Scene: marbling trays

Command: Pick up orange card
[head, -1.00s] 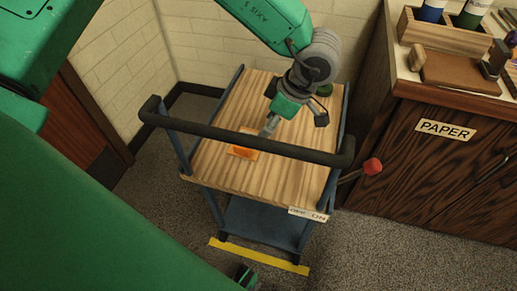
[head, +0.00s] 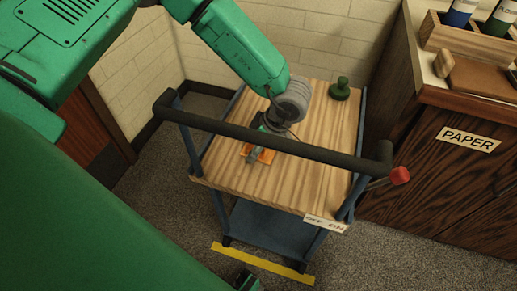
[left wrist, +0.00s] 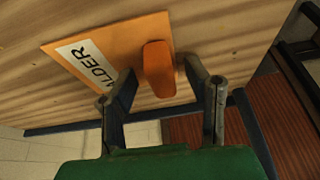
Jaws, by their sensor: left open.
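The orange card (head: 263,155) lies flat on the wooden top of the cart, partly hidden by my left gripper in the head view. In the left wrist view the card (left wrist: 130,32) shows a white label with dark letters ending in "LDER" and a raised orange tab (left wrist: 158,68). My left gripper (head: 254,157) is over the card, behind the cart's dark handle bar. In the left wrist view the left gripper (left wrist: 163,85) is open, with its fingers on either side of the tab and nothing clasped. My right gripper is not in view.
The cart's dark handle bar (head: 270,138) runs across the near side of the wooden top (head: 315,125). A green knobbed object (head: 340,89) stands at the far right corner. A dark wood cabinet labelled PAPER (head: 468,139) stands to the right, a brick wall behind.

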